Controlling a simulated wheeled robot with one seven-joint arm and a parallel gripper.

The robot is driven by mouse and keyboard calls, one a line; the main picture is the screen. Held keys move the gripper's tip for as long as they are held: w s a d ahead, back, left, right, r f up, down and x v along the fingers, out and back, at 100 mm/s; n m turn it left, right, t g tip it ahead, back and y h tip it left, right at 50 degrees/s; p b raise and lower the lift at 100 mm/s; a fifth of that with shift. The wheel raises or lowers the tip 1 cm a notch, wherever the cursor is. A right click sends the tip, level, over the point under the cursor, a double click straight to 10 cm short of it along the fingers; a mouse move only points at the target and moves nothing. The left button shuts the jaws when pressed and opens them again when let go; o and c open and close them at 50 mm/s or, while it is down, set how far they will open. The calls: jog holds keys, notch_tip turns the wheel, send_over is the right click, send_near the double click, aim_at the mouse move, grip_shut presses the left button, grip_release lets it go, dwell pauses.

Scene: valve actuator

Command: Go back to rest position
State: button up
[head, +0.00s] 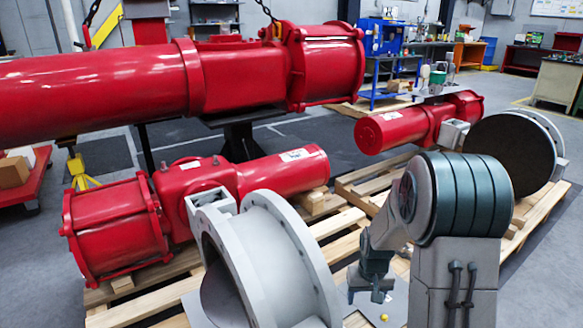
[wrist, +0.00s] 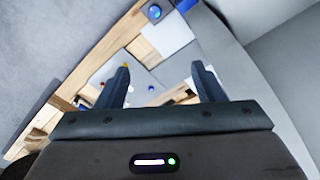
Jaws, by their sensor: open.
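My gripper (wrist: 162,76) is open, its two dark fingers spread apart with nothing between them that I can see. In the head view my gripper (head: 371,290) hangs low below my grey arm, in front of the wooden pallet and right of the grey valve body (head: 268,262). Its fingertips are too small there to tell apart. In the wrist view, a wooden frame (wrist: 98,48), grey plates and small blue round parts (wrist: 154,12) lie beyond the fingers. Whether the fingers touch anything cannot be told.
A red actuator (head: 115,228) lies on the wooden pallet (head: 345,222) at left. A large red actuator (head: 100,92) hangs from chains above it. Another red actuator (head: 395,129) and a round dark valve disc (head: 508,148) stand behind my arm. Open floor (head: 40,270) shows at the left.

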jog(key=s+a+r+p, duration=0.1)
jog(key=s+r+p, duration=0.5)
jog(key=r, duration=0.7)
jog(key=s+a+r+t+p, duration=0.1)
jog(key=s+r+p, duration=0.5)
jog(key=r, duration=0.6)
jog(key=s+a+r+p, duration=0.2)
jog(key=s+r+p, duration=0.4)
jog(key=r, duration=0.7)
jog(key=s, duration=0.2)
jog(key=shift+s+a+r+t, duration=0.35)
jog(key=shift+t, duration=0.05)
jog(key=shift+s, duration=0.3)
jog(key=shift+c, duration=0.3)
